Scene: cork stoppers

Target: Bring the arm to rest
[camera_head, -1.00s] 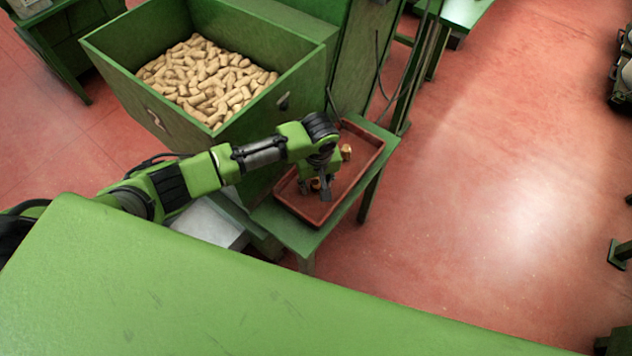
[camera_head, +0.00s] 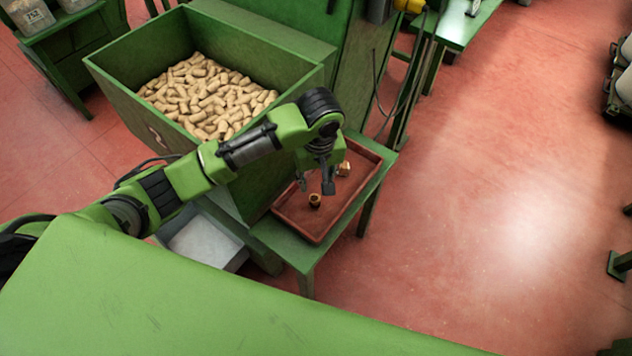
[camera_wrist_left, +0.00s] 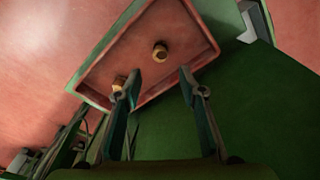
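My left arm comes in from the left in the head view. Its gripper (camera_head: 316,187) hangs above the red-brown tray, fingers apart, open and empty. The left wrist view shows the same gripper (camera_wrist_left: 160,85) with a wide gap between its two fingers. Two cork stoppers are in the tray: one (camera_head: 315,201) just below the fingers and one (camera_head: 344,168) farther back. In the wrist view one stopper (camera_wrist_left: 160,52) lies beyond the gap and the other (camera_wrist_left: 119,83) by the left finger. My right gripper is not in view.
The tray (camera_head: 318,238) sits on a small green table (camera_head: 282,241). A large green bin (camera_head: 120,85) full of corks (camera_head: 205,95) stands close beside the arm. A grey box (camera_head: 205,243) is below on the floor. Open red floor (camera_head: 470,230) lies to the right.

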